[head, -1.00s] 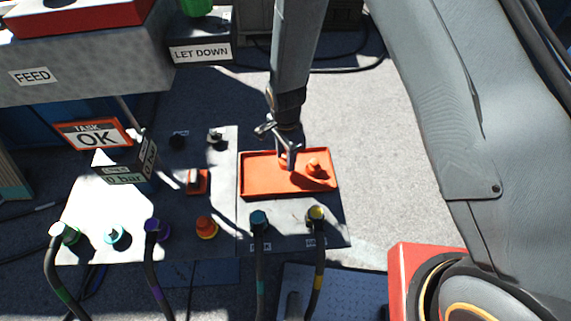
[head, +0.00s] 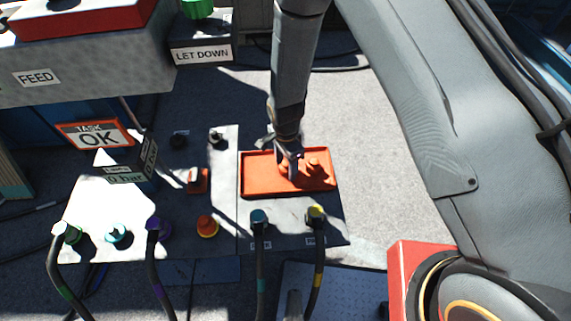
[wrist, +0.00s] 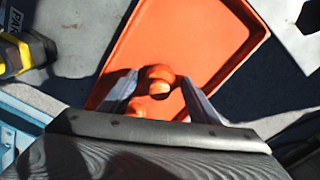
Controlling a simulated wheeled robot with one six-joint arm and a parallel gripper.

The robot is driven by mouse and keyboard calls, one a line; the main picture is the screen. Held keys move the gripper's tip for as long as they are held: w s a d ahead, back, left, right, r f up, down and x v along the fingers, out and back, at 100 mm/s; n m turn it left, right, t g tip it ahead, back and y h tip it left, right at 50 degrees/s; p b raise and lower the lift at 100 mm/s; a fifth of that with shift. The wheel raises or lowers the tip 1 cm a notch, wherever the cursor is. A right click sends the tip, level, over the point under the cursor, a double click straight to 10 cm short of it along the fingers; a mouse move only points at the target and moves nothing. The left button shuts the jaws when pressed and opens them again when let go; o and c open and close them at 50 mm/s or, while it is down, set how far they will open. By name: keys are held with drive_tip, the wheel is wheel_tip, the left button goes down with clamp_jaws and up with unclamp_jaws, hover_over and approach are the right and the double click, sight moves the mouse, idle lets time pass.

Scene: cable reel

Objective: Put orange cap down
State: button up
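The orange cap (wrist: 158,76) sits between the two fingers of my gripper (wrist: 157,80) in the wrist view, and they appear shut on it. In the head view my gripper (head: 288,167) is low over the left-middle of the orange tray (head: 258,184), and the fingers partly hide the held cap. The tray also shows in the wrist view (wrist: 205,35). Any gap between cap and tray floor is hard to tell. A second orange cap (head: 313,164) stands in the tray just right of my gripper.
Teal (head: 259,218) and yellow (head: 316,214) cable connectors stand in front of the tray. An orange-yellow fitting (head: 207,226) is on the panel to the left. Bare floor lies right of the tray.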

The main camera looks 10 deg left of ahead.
sight(286, 163)
drive_tip(key=shift+r, duration=0.1)
wheel_tip(286, 163, up, 12)
drive_tip(key=b, duration=0.3)
drive_tip(key=d+r+n, duration=0.4)
drive_tip(key=d+r, duration=0.6)
drive_tip(key=d, duration=0.4)
drive_tip(key=s+d+r+n, duration=0.3)
drive_tip(key=s+d, duration=0.1)
drive_tip(key=d, duration=0.2)
drive_tip(key=s+d+r+n, duration=0.3)
drive_tip(key=s+d, duration=0.2)
drive_tip(key=d, duration=0.2)
drive_tip(key=shift+s+d+r+t, duration=0.2)
drive_tip(key=shift+r+t, duration=0.1)
drive_tip(key=shift+t, duration=0.1)
